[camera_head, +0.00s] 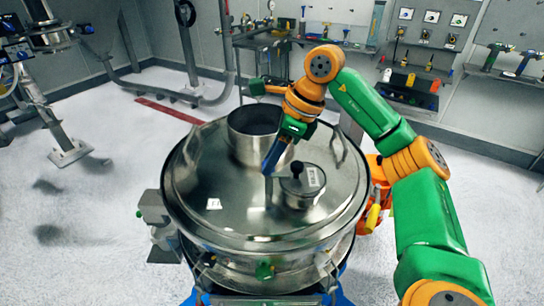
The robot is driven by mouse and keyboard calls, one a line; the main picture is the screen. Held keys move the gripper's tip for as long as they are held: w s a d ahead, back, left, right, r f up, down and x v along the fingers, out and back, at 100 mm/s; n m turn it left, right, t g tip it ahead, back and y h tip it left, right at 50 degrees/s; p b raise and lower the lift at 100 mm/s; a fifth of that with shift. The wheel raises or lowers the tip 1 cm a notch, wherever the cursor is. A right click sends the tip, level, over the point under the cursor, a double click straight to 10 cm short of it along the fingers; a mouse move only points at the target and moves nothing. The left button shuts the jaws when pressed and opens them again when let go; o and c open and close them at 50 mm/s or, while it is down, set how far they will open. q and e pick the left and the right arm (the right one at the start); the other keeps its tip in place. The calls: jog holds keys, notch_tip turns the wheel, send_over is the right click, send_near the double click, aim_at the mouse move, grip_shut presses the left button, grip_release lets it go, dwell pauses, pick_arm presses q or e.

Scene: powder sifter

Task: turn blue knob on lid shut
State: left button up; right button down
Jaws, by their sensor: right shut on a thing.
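The round steel lid (205,175) covers the large sifter drum in the middle of the head view. My right gripper (270,165) reaches down to the lid from the right, between the open steel neck and a small capped port. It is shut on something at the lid. A blue part shows at its end, and I take the held thing to be the blue knob, which is mostly hidden by the gripper. I cannot tell how far the knob is turned. My left gripper is not in view.
An open steel neck (245,148) rises from the back of the lid. The small capped port (305,198) with a dark top knob stands right beside my gripper. Clamps line the drum's rim. A workbench (410,92) with tools stands behind.

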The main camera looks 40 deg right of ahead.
aim_at(282, 175)
jog(key=c, duration=0.6)
grip_release()
jog(key=v, duration=0.7)
jog(key=shift+p, duration=0.35)
